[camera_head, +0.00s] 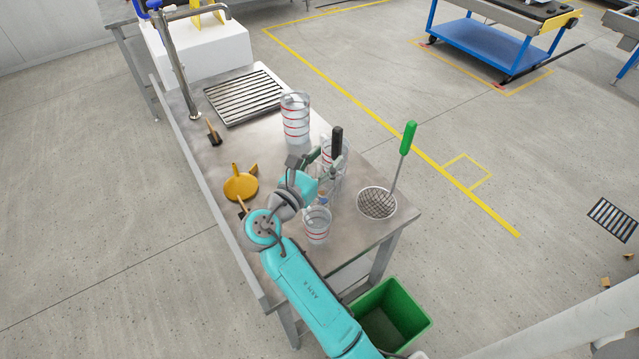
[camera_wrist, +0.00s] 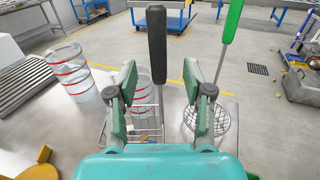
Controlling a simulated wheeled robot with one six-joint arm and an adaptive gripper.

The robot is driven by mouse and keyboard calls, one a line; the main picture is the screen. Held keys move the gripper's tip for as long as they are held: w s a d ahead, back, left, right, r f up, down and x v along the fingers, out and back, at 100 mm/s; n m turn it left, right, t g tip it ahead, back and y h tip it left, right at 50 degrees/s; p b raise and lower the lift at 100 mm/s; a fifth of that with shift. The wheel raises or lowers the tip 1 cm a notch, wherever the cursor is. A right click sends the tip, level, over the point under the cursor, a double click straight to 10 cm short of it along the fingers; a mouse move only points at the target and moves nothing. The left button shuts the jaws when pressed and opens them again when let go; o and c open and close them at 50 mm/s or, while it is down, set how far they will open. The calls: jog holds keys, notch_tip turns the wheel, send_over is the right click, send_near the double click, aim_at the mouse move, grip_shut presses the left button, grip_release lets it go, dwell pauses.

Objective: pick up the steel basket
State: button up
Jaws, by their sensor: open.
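The steel basket is a wire basket (camera_wrist: 145,122) with an upright black handle (camera_wrist: 157,45). The handle (camera_head: 336,140) also shows in the head view, with the basket low and partly hidden by my gripper. My gripper (camera_head: 319,165) is open above the table. In the wrist view its two fingers (camera_wrist: 160,78) stand apart, one on each side of the handle, with nothing clearly held. The lower part of the basket is partly hidden behind the fingers and wrist.
A round mesh strainer (camera_head: 377,203) with a green handle is close on the right. A green bin (camera_head: 411,312) is below.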

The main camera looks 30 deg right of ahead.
aim_at(334, 147)
jog(key=shift+r+x, duration=0.15)
jog(key=shift+x, duration=1.3)
jog(key=shift+r+x, duration=0.15)
jog(key=shift+x, duration=1.3)
jog(key=shift+w, duration=0.1)
jog(key=shift+c, duration=0.2)
grip_shut()
